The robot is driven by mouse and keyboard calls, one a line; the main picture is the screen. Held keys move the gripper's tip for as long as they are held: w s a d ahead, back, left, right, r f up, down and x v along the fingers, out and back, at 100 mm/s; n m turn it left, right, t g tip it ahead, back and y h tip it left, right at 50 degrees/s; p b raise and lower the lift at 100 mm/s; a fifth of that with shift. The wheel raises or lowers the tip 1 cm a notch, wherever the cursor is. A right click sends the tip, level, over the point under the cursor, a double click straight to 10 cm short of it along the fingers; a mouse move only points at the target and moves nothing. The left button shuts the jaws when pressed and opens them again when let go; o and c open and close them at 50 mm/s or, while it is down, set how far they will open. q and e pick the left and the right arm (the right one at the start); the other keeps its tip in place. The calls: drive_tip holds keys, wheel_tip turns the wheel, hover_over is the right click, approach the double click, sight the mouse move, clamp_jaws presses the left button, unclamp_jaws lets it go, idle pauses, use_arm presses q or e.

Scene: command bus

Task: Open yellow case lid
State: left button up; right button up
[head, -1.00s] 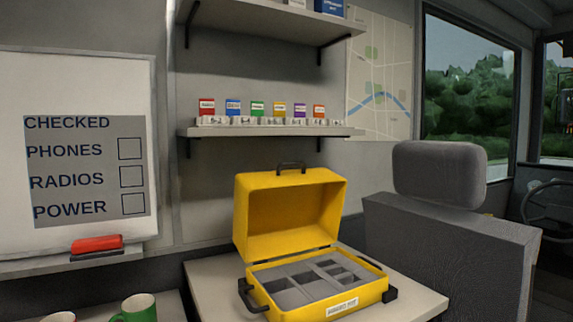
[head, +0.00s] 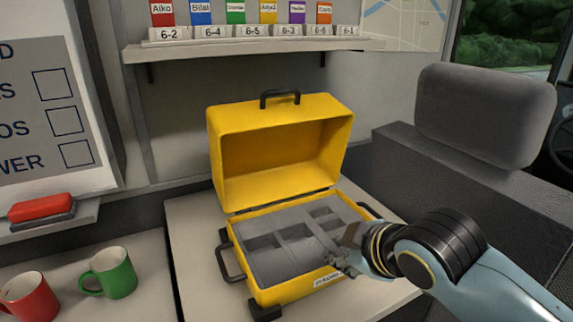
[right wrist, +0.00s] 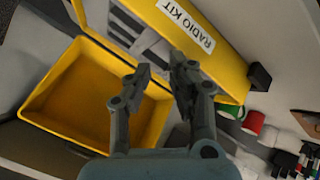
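The yellow case (head: 280,300) stands on the pale counter. Its yellow lid (head: 232,190) is raised upright at the back, with a black handle on top. The grey compartments inside look empty. My right gripper (head: 340,262) is over the front right part of the case; contact is unclear. The right wrist view shows its two fingers (right wrist: 160,70) apart with nothing between them. That view also shows the case front with its RADIO KIT label (right wrist: 187,24) and the raised lid (right wrist: 75,95). My left gripper is not in view.
A green mug (head: 118,275) and a red mug (head: 30,298) stand left of the case. A shelf (head: 240,50) with colored cards is behind and above the lid. A grey seat (head: 480,110) stands to the right. The counter (head: 190,225) is bare beside the case.

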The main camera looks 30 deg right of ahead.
drive_tip(key=w+r+n+t, duration=0.4)
drive_tip(key=w+r, duration=0.4)
drive_tip(key=r, duration=0.2)
drive_tip(key=n+t+p, duration=0.1)
drive_tip(key=n+t, duration=0.4)
drive_tip(key=n, duration=0.1)
approach(280, 94)
drive_tip(key=w, duration=0.3)
drive_tip(key=w+p, duration=0.1)
drive_tip(key=w, duration=0.4)
drive_tip(key=shift+w+d+r, duration=0.2)
drive_tip(key=shift+w+d, duration=0.15)
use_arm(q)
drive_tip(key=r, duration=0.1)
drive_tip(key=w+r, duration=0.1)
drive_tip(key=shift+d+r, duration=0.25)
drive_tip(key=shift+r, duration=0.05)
use_arm(e)
drive_tip(key=shift+c, duration=0.2)
clamp_jaws()
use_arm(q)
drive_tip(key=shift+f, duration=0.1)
use_arm(e)
drive_tip(key=shift+f, duration=0.1)
